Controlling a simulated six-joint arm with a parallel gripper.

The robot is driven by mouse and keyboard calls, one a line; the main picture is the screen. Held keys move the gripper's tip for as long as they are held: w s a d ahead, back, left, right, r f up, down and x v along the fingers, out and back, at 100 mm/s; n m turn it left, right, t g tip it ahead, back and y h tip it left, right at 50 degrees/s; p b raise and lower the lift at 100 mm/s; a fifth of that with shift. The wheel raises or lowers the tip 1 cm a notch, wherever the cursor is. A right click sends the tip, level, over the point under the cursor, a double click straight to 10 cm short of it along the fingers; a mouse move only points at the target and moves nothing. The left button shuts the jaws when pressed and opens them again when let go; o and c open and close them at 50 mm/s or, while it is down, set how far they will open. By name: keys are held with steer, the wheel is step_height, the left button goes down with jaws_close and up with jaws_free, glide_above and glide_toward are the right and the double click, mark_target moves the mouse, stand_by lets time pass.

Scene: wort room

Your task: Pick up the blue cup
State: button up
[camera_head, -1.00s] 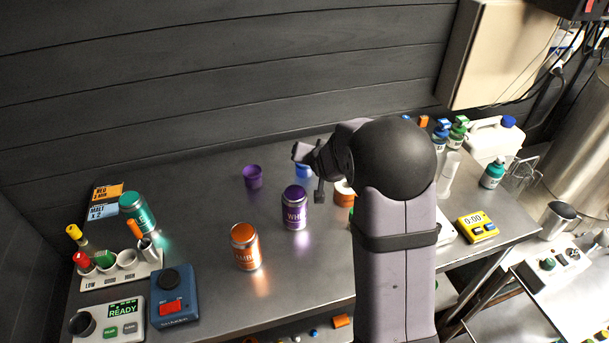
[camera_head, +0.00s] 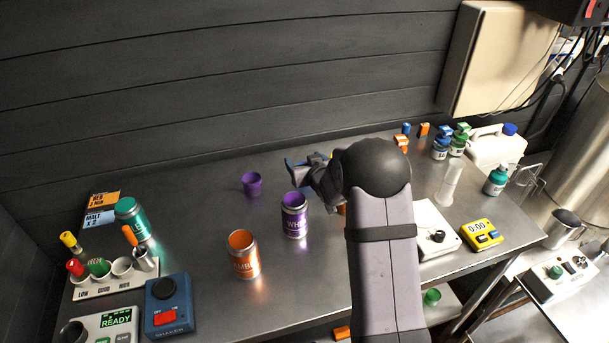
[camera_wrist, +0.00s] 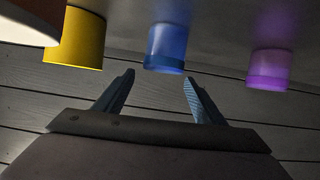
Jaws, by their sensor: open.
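The blue cup (camera_wrist: 167,48) shows in the wrist view at the top middle, just beyond the fingertips and roughly in line with the gap between them. My gripper (camera_wrist: 158,77) is open and empty there, apart from the cup. In the head view my gripper (camera_head: 293,171) is above the back middle of the bench. It and my arm hide most or all of the blue cup in that view; a bluish patch by the fingers cannot be told from the fingers themselves.
A purple cup (camera_wrist: 268,68) and a yellow cup (camera_wrist: 75,40) flank the blue cup. The purple cup also shows in the head view (camera_head: 252,183). A purple can (camera_head: 294,215) and an orange can (camera_head: 243,254) stand in front. The dark plank wall (camera_head: 200,90) is close behind.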

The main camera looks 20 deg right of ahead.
steer(key=shift+f, duration=0.4)
steer(key=f, duration=0.1)
steer(key=w+f+p, duration=0.1)
steer(key=f, duration=0.1)
steer(key=shift+w+f, duration=0.1)
steer(key=shift+w, duration=0.1)
steer(key=shift+x, duration=0.75)
steer(key=c, duration=1.1)
steer(key=shift+c, duration=0.3)
step_height(320, 180, up, 10)
steer(key=b, duration=0.1)
